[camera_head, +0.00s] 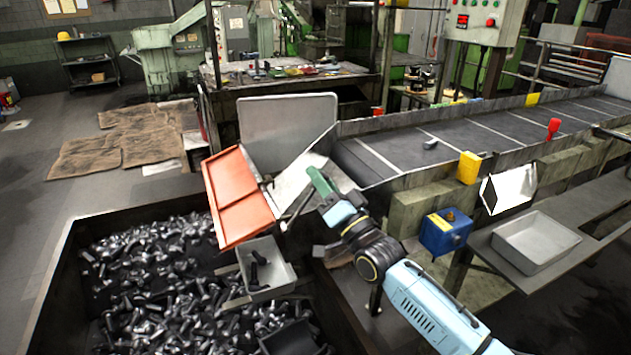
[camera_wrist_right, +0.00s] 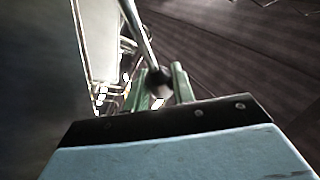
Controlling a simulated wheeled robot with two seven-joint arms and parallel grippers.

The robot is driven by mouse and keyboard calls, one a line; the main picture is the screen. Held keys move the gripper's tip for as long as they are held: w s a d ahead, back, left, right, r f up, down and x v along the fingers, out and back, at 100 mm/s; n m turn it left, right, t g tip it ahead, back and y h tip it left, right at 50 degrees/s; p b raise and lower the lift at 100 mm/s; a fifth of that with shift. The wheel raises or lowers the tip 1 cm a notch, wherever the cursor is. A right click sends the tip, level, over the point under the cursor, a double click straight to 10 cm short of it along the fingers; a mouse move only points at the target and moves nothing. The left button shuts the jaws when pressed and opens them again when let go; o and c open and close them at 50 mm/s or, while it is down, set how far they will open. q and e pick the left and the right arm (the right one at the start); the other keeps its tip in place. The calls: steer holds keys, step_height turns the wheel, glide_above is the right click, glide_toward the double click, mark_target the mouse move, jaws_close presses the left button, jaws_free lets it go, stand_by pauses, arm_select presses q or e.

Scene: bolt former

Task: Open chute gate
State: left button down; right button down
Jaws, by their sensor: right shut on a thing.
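An orange-red chute gate panel (camera_head: 236,197) hangs tilted at the end of the conveyor, over the edge of a bin of dark bolts. A grey metal chute (camera_head: 298,185) lies beside it. My right gripper (camera_head: 314,180), with green fingers, is just right of the panel at the chute. In the right wrist view its fingers (camera_wrist_right: 159,88) are shut on a thin metal lever (camera_wrist_right: 139,32), whose dark end sits between them. The lever's lower part (camera_head: 297,207) also shows in the head view near the panel. The grip itself is hidden there. My left gripper is not in view.
The bolt bin (camera_head: 62,250) fills the lower left, with a small grey tray (camera_head: 284,270) in it. The conveyor (camera_head: 410,150) runs right, carrying one bolt (camera_head: 430,144). A blue box (camera_head: 445,232) and a grey tray (camera_head: 535,242) stand near my right arm.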

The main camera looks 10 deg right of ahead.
steer(key=shift+f, duration=0.1)
stand_by(0.3)
steer(key=c, duration=1.2)
jaws_free()
steer(key=shift+d, duration=0.15)
steer(key=v, duration=1.3)
steer(key=shift+s+f, duration=0.1)
steer(key=shift+s, duration=0.1)
